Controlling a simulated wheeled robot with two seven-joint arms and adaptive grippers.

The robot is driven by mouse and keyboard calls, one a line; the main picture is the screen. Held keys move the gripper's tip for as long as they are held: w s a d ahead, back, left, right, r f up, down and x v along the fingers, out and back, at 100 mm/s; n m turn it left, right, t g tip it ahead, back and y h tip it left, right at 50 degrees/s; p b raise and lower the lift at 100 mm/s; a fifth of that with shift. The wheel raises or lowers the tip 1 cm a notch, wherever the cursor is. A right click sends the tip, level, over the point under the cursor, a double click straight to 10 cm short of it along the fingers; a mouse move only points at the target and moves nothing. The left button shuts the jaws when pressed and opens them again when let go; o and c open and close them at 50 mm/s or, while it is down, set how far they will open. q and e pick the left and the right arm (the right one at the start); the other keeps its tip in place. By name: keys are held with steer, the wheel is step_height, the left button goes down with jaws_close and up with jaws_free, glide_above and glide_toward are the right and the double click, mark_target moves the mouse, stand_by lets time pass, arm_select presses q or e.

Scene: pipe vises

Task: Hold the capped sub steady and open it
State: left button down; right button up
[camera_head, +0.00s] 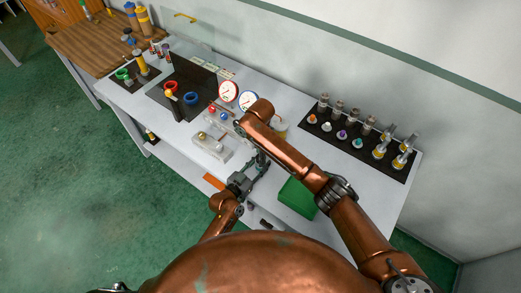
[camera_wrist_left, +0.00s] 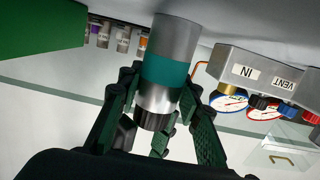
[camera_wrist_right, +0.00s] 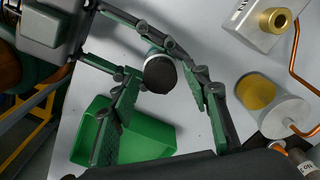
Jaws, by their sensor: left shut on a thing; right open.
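The capped sub (camera_wrist_left: 175,65) is a silver cylinder with a teal band in the left wrist view, with a dark ribbed end towards the bottom. My left gripper (camera_wrist_left: 158,120) is shut around it. In the right wrist view, the sub's round dark end (camera_wrist_right: 160,75) faces the camera between the left gripper's fingers. My right gripper (camera_wrist_right: 170,112) is open, its fingers on either side below that dark end, with a visible gap. In the head view my left gripper (camera_head: 255,168) is over the bench, and the right arm hides most of the right gripper.
A green tray (camera_head: 297,197) lies on the bench close by. A metal block marked IN and VENT (camera_wrist_left: 262,75) carries gauges and knobs. A black rack (camera_head: 348,150) holds several fittings at right.

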steer(key=shift+f, duration=0.55)
